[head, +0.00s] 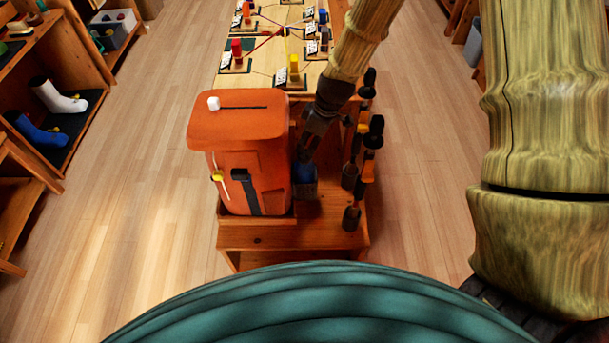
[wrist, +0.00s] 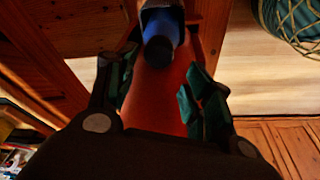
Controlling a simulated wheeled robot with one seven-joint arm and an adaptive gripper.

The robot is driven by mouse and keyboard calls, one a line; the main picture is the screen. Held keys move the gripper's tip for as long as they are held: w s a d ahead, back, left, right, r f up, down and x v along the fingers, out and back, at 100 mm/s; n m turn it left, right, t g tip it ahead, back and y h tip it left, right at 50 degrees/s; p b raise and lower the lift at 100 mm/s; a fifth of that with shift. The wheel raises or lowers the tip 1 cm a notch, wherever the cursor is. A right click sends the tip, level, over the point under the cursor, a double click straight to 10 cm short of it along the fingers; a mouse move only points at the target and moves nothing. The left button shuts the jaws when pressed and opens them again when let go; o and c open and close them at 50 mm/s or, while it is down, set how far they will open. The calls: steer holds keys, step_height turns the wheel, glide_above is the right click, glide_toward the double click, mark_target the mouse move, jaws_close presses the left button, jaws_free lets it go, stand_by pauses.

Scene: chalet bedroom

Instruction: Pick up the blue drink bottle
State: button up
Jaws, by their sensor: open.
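The blue drink bottle (wrist: 178,28) with a dark round cap is at the top middle of the wrist view, in a grey holder or sleeve. In the head view it shows as a small dark blue patch (head: 305,188) in the shadow behind the right side of the orange case, mostly hidden by my gripper. My gripper (wrist: 160,88) is open, its teal-padded fingers spread on either side of the orange surface. The bottle lies beyond the fingertips, and nothing is between the pads. In the head view my gripper (head: 310,140) points down just above the bottle.
A large orange case (head: 235,130) stands close on the left of my gripper. Several dark-capped bottles or tools (head: 352,215) stand on the right of the wooden stand (head: 260,238). The table behind (head: 262,82) holds several small blocks. Floor on both sides is clear.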

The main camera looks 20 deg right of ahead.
mark_target(304, 153)
steer(key=shift+d+p+x, duration=0.1)
steer(key=shift+p+x, duration=0.2)
steer(key=shift+x, duration=1.7)
steer(key=shift+d+p+x, duration=0.15)
steer(key=shift+p+x, duration=0.1)
steer(key=shift+x, duration=1.75)
jaws_close()
